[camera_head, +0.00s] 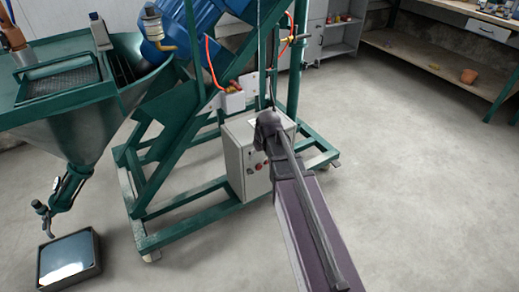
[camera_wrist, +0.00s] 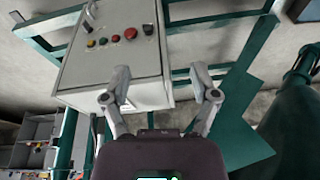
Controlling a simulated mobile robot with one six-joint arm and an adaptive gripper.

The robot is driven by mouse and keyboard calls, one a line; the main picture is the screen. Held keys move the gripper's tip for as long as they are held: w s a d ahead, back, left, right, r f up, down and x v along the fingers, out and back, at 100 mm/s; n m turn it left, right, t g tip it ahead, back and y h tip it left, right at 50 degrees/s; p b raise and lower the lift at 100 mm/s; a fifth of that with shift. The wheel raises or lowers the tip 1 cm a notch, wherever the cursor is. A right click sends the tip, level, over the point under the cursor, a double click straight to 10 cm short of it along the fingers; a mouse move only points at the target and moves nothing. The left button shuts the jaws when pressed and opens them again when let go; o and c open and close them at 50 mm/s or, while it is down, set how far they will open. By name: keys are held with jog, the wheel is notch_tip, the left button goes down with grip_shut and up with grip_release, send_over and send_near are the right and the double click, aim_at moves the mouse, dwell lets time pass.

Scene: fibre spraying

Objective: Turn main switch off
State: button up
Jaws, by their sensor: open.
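The grey control box (camera_head: 243,158) stands on the green frame; it also shows in the wrist view (camera_wrist: 85,65). Its panel carries a red round button (camera_wrist: 130,33) and several small coloured buttons. A grey lever-like handle (camera_wrist: 89,14) shows at the panel's upper left, and a dark knob (camera_wrist: 148,29) at its right edge. I cannot tell for sure which is the main switch. My gripper (camera_wrist: 159,78) is open and empty, its fingers in front of the box's lower right edge. My arm hides part of the box in the head view.
The green frame (camera_head: 190,212) surrounds the box, with a blue motor (camera_head: 200,25) above. A green hopper (camera_head: 65,115) stands left, over a dark tray (camera_head: 70,262). A wooden workbench (camera_head: 440,55) is at the back right. The floor at right is clear.

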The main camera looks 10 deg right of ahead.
jog(key=shift+r, duration=0.35)
jog(key=shift+s, duration=0.1)
jog(key=s+m+g+h, duration=0.1)
jog(key=s+m+g, duration=0.15)
jog(key=s, duration=1.35)
notch_tip(320, 180, up, 20)
jog(key=w+p, duration=0.1)
jog(key=p, duration=2)
jog(key=shift+w+a, duration=0.2)
jog(key=shift+f, duration=0.1)
